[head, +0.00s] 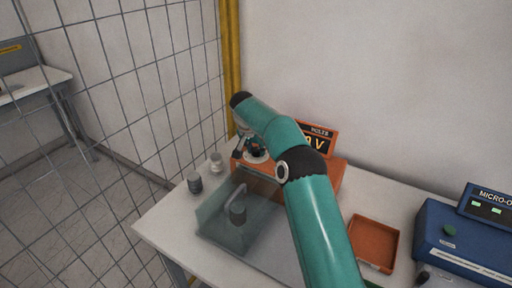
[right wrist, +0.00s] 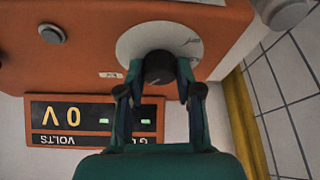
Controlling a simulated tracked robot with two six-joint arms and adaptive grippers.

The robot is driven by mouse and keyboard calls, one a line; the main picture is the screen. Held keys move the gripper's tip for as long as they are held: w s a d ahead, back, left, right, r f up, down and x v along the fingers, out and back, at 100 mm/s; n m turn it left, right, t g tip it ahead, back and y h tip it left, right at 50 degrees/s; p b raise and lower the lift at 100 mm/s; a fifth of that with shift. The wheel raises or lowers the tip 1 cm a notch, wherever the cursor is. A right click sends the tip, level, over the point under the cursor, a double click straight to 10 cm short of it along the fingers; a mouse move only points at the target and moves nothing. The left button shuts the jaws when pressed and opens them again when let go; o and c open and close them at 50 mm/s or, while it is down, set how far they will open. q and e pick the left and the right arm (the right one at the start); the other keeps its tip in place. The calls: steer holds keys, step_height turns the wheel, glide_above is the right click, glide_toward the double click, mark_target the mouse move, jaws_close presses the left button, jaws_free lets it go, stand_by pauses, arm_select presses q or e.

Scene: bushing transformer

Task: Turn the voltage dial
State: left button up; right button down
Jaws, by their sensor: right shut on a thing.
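The voltage dial is a dark round knob (right wrist: 159,68) on a white disc (right wrist: 130,42) on an orange unit. In the right wrist view both fingers of my right gripper (right wrist: 160,88) are closed around the knob from either side. In the head view the right gripper (head: 252,146) is at the dial, partly covered by my arm. The orange voltage unit (head: 336,172) stands on the table. Its display (right wrist: 60,118), upside down in the right wrist view, reads 0 V with the word VOLTS. My left gripper is not in view.
A clear box (head: 222,222) with a grey cylinder inside stands in front of the unit. Small grey cylinders (head: 195,182) stand to its left. An orange tray (head: 374,243) and a blue MICRO-O device (head: 450,243) are to the right. A wire mesh fence (head: 130,90) borders the left.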

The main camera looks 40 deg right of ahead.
steer(key=shift+w+r+m, duration=0.1)
steer(key=shift+m, duration=0.6)
steer(key=shift+g, duration=0.3)
steer(key=c, duration=0.8)
jaws_free()
steer(key=shift+o, duration=0.2)
steer(key=v, duration=1.1)
steer(key=shift+a+r, duration=0.25)
steer(key=shift+a, duration=0.1)
